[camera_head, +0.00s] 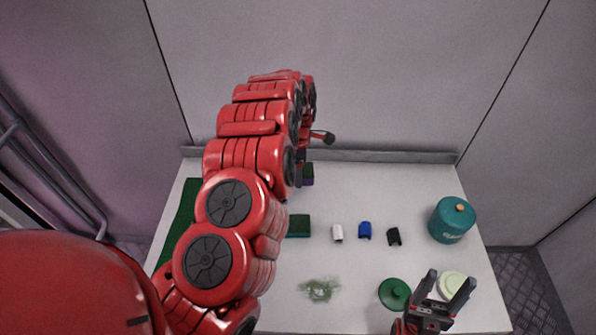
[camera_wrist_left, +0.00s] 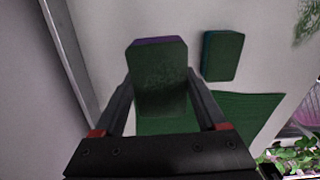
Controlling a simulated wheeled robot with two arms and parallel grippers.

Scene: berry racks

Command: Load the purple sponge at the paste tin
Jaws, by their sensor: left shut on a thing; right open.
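The purple sponge (camera_wrist_left: 160,80) has a dark green scrubbing face and a purple edge. In the left wrist view my left gripper (camera_wrist_left: 160,100) is shut on it, one finger on each side. In the head view a little of the sponge (camera_head: 308,182) shows beside my left arm, which hides most of that gripper. A round tin with a pale cream top (camera_head: 454,284), apparently the paste tin, is at the front right. My right gripper (camera_head: 449,279) is open and empty over or beside it; I cannot tell its height.
A green knobbed lid (camera_head: 394,293) lies left of the tin. A teal canister (camera_head: 452,222) stands behind. White (camera_head: 338,233), blue (camera_head: 365,230) and black (camera_head: 393,237) small pieces sit mid-table. A teal-edged sponge (camera_head: 299,226), green mat (camera_head: 188,212) and green smear (camera_head: 320,290) are further left.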

